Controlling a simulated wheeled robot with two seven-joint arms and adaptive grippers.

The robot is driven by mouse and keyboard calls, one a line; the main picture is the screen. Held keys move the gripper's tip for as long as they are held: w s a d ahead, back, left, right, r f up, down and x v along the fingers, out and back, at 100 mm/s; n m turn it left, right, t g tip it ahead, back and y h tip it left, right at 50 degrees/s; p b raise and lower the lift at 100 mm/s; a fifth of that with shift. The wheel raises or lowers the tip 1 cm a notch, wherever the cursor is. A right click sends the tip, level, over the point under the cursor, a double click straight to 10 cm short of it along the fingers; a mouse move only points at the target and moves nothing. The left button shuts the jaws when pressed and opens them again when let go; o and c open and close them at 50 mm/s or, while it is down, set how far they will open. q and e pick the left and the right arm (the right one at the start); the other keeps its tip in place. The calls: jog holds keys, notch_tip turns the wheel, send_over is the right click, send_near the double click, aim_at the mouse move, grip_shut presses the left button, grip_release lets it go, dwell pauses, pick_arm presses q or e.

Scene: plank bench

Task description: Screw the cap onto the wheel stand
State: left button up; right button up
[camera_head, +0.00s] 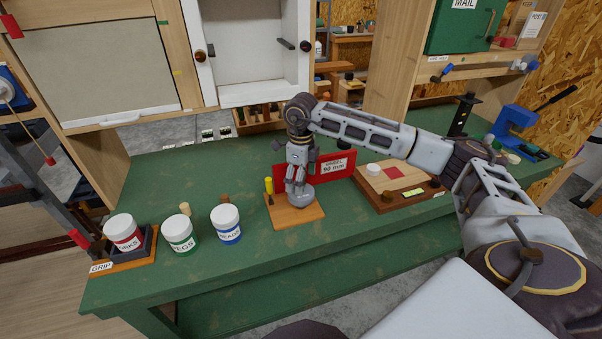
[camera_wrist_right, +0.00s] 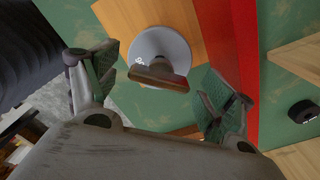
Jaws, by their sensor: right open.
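A wooden base (camera_head: 296,216) stands on the green bench, with a grey round wheel (camera_head: 302,196) on it, partly hidden by my right gripper. In the right wrist view the wheel (camera_wrist_right: 150,50) is a pale grey disc with a small mark. A brown elongated piece (camera_wrist_right: 160,78) lies across its near side; I cannot tell whether it is the cap or screwed on. My right gripper (camera_head: 297,180) points down over the wheel. In the wrist view its fingers (camera_wrist_right: 160,92) are spread on either side of the brown piece, apart from it. My left gripper is not in view.
A red sign (camera_head: 325,168) stands just behind the base, and a yellow-handled item (camera_head: 268,187) is on its left. White-lidded jars (camera_head: 180,233) stand at the left. A wooden board (camera_head: 405,182) with a white round piece (camera_head: 373,168) lies right. The bench front is clear.

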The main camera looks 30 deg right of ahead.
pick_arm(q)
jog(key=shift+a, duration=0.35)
pick_arm(e)
jog(key=shift+c, duration=0.6)
jog(key=c, duration=1)
jog(key=shift+m, duration=1.1)
jog(key=shift+c, duration=0.2)
jog(key=shift+m, duration=0.3)
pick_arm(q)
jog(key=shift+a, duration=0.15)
pick_arm(e)
jog(key=shift+m, duration=0.3)
